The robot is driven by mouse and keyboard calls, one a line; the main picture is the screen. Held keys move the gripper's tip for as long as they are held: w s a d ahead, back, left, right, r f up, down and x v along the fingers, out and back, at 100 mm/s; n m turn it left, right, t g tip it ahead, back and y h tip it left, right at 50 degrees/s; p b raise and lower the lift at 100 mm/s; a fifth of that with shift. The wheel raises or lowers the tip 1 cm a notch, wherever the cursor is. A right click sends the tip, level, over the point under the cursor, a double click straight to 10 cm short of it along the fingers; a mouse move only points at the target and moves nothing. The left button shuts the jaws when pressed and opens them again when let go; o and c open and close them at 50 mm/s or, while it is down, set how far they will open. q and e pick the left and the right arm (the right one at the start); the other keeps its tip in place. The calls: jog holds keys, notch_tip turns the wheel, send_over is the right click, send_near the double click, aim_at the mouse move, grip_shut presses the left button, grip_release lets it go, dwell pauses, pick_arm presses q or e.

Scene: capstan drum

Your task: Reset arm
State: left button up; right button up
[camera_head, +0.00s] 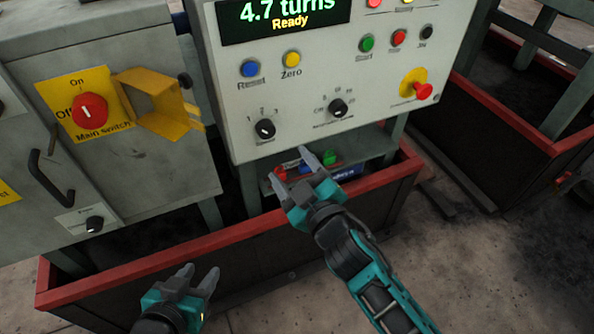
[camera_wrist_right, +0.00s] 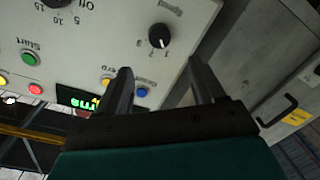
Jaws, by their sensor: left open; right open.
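My right gripper (camera_head: 291,172) is open and empty, in front of the lower edge of the grey control panel (camera_head: 225,118), below its knobs. In the right wrist view its two fingers (camera_wrist_right: 163,88) are spread, with panel controls showing behind and between them. My left gripper (camera_head: 199,279) is open and empty, low in the head view, in front of the red-rimmed bin. The panel carries a blue Reset button (camera_head: 250,68), a yellow Zero button (camera_head: 291,59) and a black selector knob (camera_head: 265,129). The display (camera_head: 283,18) reads "4.7 turns Ready".
A cabinet on the left has a red main switch (camera_head: 89,111) with an open yellow cover (camera_head: 160,103) projecting beside it. Below the panel is a shelf holding small coloured items (camera_head: 329,157). The red-rimmed bin (camera_head: 150,261) runs underneath. Open floor lies at the right front.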

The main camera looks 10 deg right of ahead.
jog(key=shift+s+d, duration=0.25)
jog(key=shift+s, duration=0.4)
